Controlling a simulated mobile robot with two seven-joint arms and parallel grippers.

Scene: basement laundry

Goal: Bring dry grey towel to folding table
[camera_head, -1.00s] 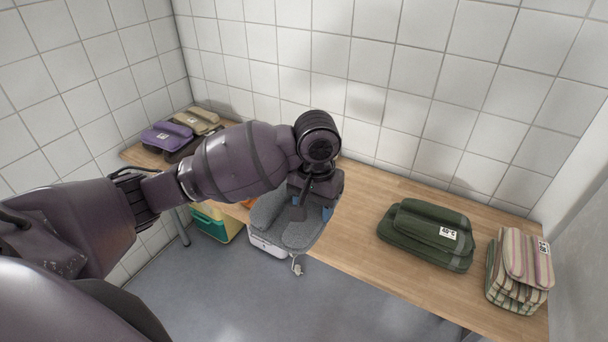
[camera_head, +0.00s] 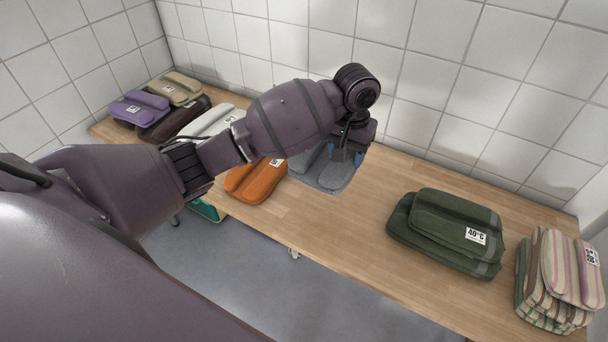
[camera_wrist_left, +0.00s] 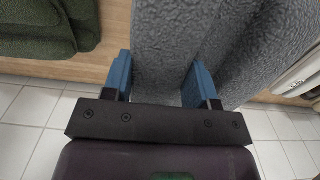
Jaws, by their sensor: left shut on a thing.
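A folded grey towel (camera_head: 325,172) is at my left gripper (camera_head: 346,156) in the head view, over the middle of the wooden folding table (camera_head: 330,225). My left arm and gripper cover part of it. In the left wrist view the grey towel (camera_wrist_left: 190,45) fills the space between the two blue fingertips (camera_wrist_left: 162,85), which are shut on it. I cannot tell whether the towel touches the tabletop. My right gripper is not in view.
An orange towel (camera_head: 256,180) lies just left of the grey one. A green stack (camera_head: 446,230) and a striped stack (camera_head: 556,277) stand at the right. Purple (camera_head: 138,107), beige (camera_head: 176,88), brown and white items lie at the left. Bare wood separates orange and green.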

